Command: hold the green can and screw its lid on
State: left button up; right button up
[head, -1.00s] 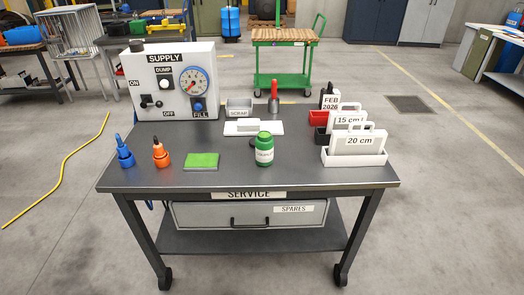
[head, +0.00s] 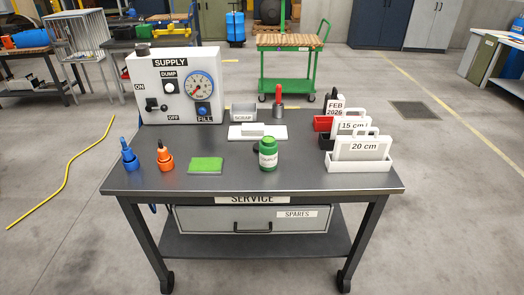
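The green can (head: 268,158) stands upright near the front of the dark grey table, right of its middle. It has a white label with lettering too small to read. Its top is green, and I cannot tell whether that is a lid or the bare neck. A small dark object (head: 256,149) shows partly behind the can on its left; I cannot tell what it is. Neither of my grippers is in view.
On the table (head: 230,187) are a blue bottle (head: 129,158), an orange bottle (head: 164,158), a green pad (head: 206,164), the supply box (head: 150,112), a scrap bin (head: 244,115), a white block on a plate (head: 273,133), a red-handled tool (head: 278,95) and labelled holders (head: 358,165).

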aim_at(267, 146)
jog(key=i+j, duration=0.25)
jog(key=j, duration=0.15)
jog(key=i+j, duration=0.2)
jog(key=j, duration=0.15)
jog(key=i+j+z, duration=0.1)
jog(key=i+j, duration=0.15)
jog(key=j, duration=0.15)
jog(key=i+j, duration=0.2)
jog(key=j, duration=0.15)
jog(key=i+j, duration=0.2)
jog(key=j, duration=0.2)
jog(key=i+z, duration=0.05)
